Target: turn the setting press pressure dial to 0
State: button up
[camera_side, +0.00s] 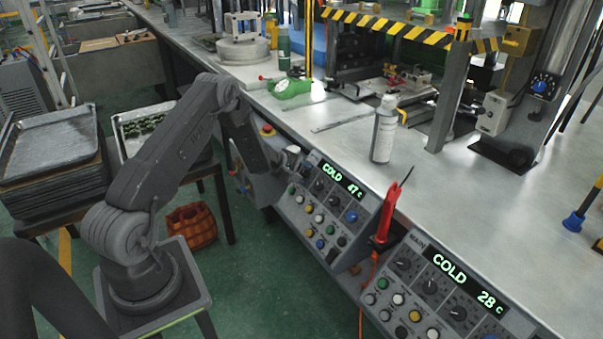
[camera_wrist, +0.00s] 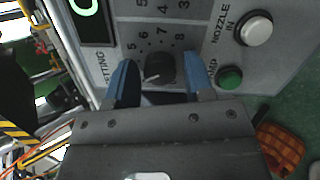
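A black dial (camera_wrist: 159,68) with a white pointer mark shows in the wrist view on a grey control panel. Printed numbers 5 to 8 run above it, and a label ending in "TTING" stands to its left, partly hidden. The pointer mark lies toward the lower left of the knob. My gripper (camera_wrist: 160,74) is open, its two blue-padded fingers on either side of the dial with a visible gap at each side. In the side view my gripper (camera_side: 289,158) is at the upper left of the panel (camera_side: 312,232) with the "COLD 47 c" display; the dial cannot be made out there.
A white button (camera_wrist: 256,30) and a green button (camera_wrist: 230,78) sit right of the dial. A bottle (camera_side: 383,130) stands on the bench above.

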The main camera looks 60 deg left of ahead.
jog(key=c, duration=0.7)
jog(key=shift+n, duration=0.3)
jog(key=n, duration=0.3)
jog(key=shift+n+t, duration=0.3)
jog(key=shift+n, duration=0.1)
jog(key=n, duration=0.4)
jog(key=shift+n+t+y, duration=0.3)
jog(key=shift+n+y, duration=0.1)
jog(key=n, duration=0.4)
jog(key=shift+n+y, duration=0.3)
jog(key=shift+n, duration=0.1)
jog(key=shift+n+y, duration=0.4)
jog(key=shift+n, duration=2)
